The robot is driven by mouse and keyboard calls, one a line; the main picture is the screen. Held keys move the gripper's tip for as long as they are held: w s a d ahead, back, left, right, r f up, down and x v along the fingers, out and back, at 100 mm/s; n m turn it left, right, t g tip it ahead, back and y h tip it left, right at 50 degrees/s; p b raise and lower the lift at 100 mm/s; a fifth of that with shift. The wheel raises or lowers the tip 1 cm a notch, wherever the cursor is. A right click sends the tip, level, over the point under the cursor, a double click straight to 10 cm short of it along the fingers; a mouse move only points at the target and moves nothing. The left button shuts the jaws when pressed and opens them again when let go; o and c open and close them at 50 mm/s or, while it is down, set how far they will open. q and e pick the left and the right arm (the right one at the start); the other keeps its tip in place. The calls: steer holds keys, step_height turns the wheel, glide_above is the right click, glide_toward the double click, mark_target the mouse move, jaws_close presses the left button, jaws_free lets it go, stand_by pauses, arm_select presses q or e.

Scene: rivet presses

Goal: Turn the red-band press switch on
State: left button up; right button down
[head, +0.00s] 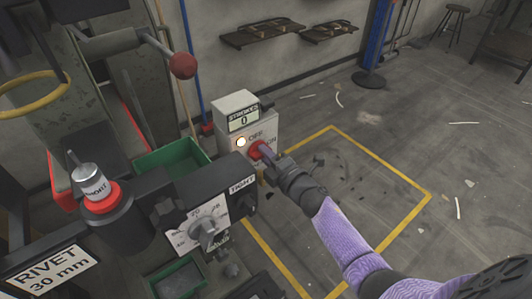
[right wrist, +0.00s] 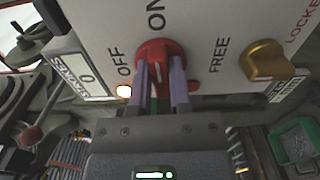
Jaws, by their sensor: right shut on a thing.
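The red switch knob (head: 257,150) sits on the front of a pale control box (head: 236,103) beside the press. In the right wrist view the red knob (right wrist: 160,60) lies between the OFF mark on its left and the ON mark above it. My right gripper (head: 267,153) reaches it from the right. In the right wrist view its two purple fingers (right wrist: 160,85) are shut on the knob's grip. The fingers partly hide the knob, so its exact pointing is hard to tell. A white lamp (right wrist: 123,90) glows near OFF. My left gripper is not in view.
A yellow FREE/LOCKED knob (right wrist: 268,62) is on the same panel. The STROKES display (head: 243,120) reads 0. A green bin (head: 172,160), a grey dial (head: 207,232) and a red ball lever (head: 183,65) stand nearby. The yellow-outlined floor (head: 365,190) is mostly open.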

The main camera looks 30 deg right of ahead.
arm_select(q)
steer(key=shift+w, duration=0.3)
arm_select(e)
steer(key=shift+m, duration=0.4)
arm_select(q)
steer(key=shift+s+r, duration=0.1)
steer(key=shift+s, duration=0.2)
arm_select(e)
steer(key=c, duration=0.6)
jaws_free()
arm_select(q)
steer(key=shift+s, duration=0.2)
arm_select(e)
steer(key=shift+o, duration=0.2)
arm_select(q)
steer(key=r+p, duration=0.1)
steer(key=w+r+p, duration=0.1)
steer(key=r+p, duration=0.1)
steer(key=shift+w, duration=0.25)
arm_select(e)
steer(key=s+d, duration=0.1)
steer(key=s, duration=0.8)
steer(key=shift+s+d, duration=0.25)
steer(key=shift+s, duration=0.15)
